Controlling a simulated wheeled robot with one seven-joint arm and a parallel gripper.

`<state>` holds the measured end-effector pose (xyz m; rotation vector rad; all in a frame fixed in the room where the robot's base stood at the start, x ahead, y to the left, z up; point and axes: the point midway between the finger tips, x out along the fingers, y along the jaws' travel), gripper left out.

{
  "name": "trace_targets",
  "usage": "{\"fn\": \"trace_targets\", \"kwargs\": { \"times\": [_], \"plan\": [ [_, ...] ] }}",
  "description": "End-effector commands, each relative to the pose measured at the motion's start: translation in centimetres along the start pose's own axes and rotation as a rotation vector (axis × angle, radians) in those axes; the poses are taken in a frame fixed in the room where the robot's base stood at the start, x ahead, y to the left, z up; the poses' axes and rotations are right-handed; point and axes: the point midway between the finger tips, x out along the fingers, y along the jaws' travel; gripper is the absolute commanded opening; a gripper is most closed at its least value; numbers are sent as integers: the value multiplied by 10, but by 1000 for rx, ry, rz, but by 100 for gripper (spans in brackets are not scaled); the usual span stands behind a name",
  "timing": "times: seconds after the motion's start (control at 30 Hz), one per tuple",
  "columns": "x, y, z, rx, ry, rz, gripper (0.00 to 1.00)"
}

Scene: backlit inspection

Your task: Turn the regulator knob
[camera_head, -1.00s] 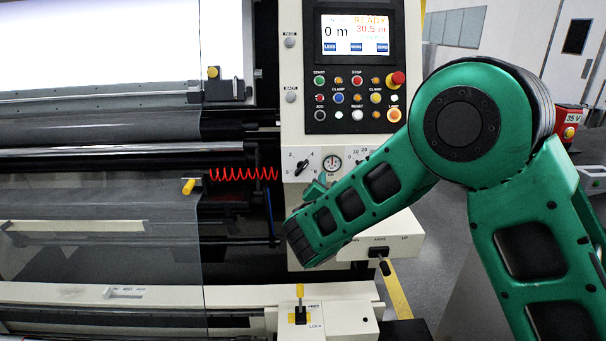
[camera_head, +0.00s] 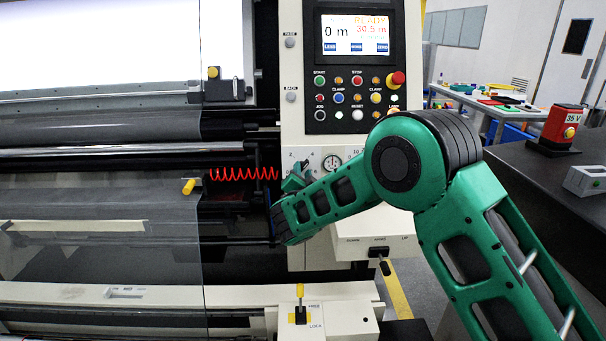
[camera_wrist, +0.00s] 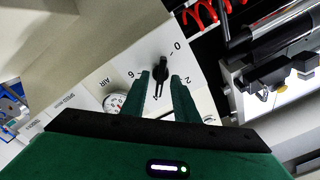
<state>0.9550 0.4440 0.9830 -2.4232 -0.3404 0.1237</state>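The regulator knob (camera_wrist: 160,69) is black with a pointer-like bar, on a pale panel marked 0, 2, 4 and 6 in the wrist view. My gripper (camera_wrist: 162,77) is open, with one green finger to each side of the knob's lower part. I see gaps between knob and fingers and cannot tell how deep the fingertips reach. In the head view my gripper (camera_head: 298,179) is at the dial panel, just left of the pressure gauge (camera_head: 332,162), and largely hides the knob. The gauge also shows in the wrist view (camera_wrist: 114,103).
The control panel (camera_head: 358,95) with screen, buttons and a red stop button (camera_head: 397,79) is above my gripper. A red coiled cable (camera_head: 243,174) and machine rollers lie to the left. A box with a black lever (camera_head: 379,253) is below right.

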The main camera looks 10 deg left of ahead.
Motion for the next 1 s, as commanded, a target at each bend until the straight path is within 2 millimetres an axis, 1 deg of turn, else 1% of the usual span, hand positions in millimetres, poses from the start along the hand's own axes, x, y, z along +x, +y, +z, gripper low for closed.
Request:
{"fn": "trace_targets", "kwargs": {
  "times": [0.13, 0.43, 0.53, 0.57, 0.87, 1.0],
  "plan": [
    [8, 0, 0, 0, 0, -1, 27],
    [10, 0, 0, 0, -1, -1, 27],
    [10, 0, 0, 0, -1, -1, 3],
    [10, 0, 0, 0, -1, 0, 0],
    [10, 0, 0, -13, -1, 0, 0],
    [10, 0, 0, -55, -1, 1, 0]
  ]
}}
